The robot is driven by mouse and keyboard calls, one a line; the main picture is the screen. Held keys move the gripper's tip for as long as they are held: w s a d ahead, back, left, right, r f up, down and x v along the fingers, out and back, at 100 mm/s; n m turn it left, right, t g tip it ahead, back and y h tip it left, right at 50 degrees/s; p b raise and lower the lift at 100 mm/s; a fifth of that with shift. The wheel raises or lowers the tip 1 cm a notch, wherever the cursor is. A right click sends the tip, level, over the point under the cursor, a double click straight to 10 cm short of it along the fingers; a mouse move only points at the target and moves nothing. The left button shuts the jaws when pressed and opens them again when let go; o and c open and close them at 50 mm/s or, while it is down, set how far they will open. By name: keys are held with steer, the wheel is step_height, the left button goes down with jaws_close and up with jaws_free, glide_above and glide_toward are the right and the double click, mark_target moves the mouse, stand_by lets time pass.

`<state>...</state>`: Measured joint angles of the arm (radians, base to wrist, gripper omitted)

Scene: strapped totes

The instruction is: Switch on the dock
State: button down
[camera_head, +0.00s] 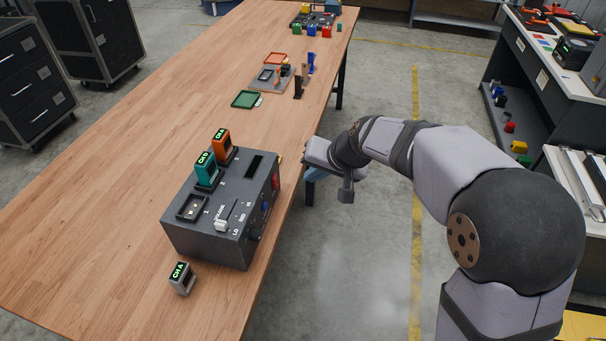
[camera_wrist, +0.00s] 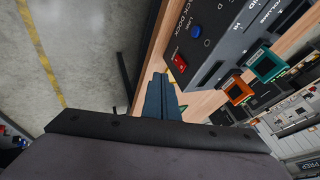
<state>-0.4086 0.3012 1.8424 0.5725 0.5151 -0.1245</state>
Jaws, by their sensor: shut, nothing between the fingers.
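The dock (camera_head: 215,240) is a dark grey box near the table's right edge, with slots and a white slider on top. Its side in the wrist view (camera_wrist: 205,55) carries a red rocker switch (camera_wrist: 180,63) and a round blue button (camera_wrist: 196,31). I cannot tell the rocker's position. A teal module (camera_head: 205,168) and an orange module (camera_head: 222,147) stand in two slots; the other slots look empty. My gripper (camera_wrist: 160,80) is shut and empty. Its fingertips are close to the rocker in the picture; contact cannot be told.
A grey module (camera_head: 182,278) lies on the wooden table (camera_head: 110,215) in front of the dock. The floor right of the table is open. A side bench (camera_head: 545,60) stands at right.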

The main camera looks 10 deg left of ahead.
mark_target(276, 181)
steer(key=shift+d+f, duration=0.1)
steer(key=shift+f, duration=0.15)
steer(key=w+a+f+p, duration=0.3)
steer(key=a+f+p, duration=0.2)
steer(key=a+f, duration=0.3)
steer(key=shift+w+a+f, duration=0.25)
steer(key=shift+w+f, duration=0.1)
stand_by(0.3)
stand_by(0.4)
